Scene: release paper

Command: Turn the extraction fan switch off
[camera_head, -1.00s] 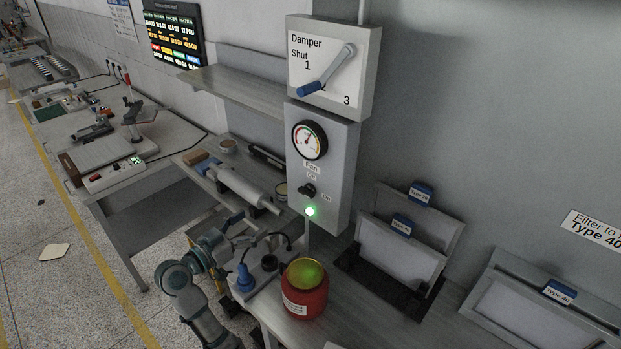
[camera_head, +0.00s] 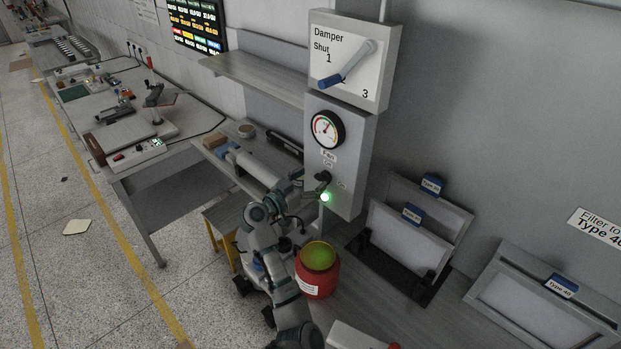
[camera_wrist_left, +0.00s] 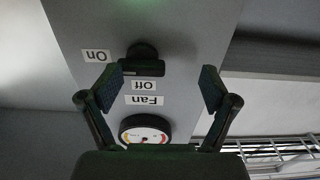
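The fan switch is a dark knob (camera_head: 323,176) on the grey wall box, below the round gauge. A green light (camera_head: 325,197) glows under it. In the left wrist view, the picture is upside down and the knob (camera_wrist_left: 143,54) shows between "On" and "Off" labels; its bar lies sideways, in line with the "On" side. My left gripper (camera_head: 306,186) is just left of the switch in the head view. In the left wrist view its two fingers (camera_wrist_left: 160,74) are spread, empty, on either side of the knob and apart from it. My right gripper is not in view.
The gauge (camera_head: 327,129) and damper lever (camera_head: 346,64) are above the switch. A red container (camera_head: 317,275) stands on the bench below, close to my left arm. Filter frames (camera_head: 412,236) stand to the right. A shelf (camera_head: 258,78) juts out at upper left.

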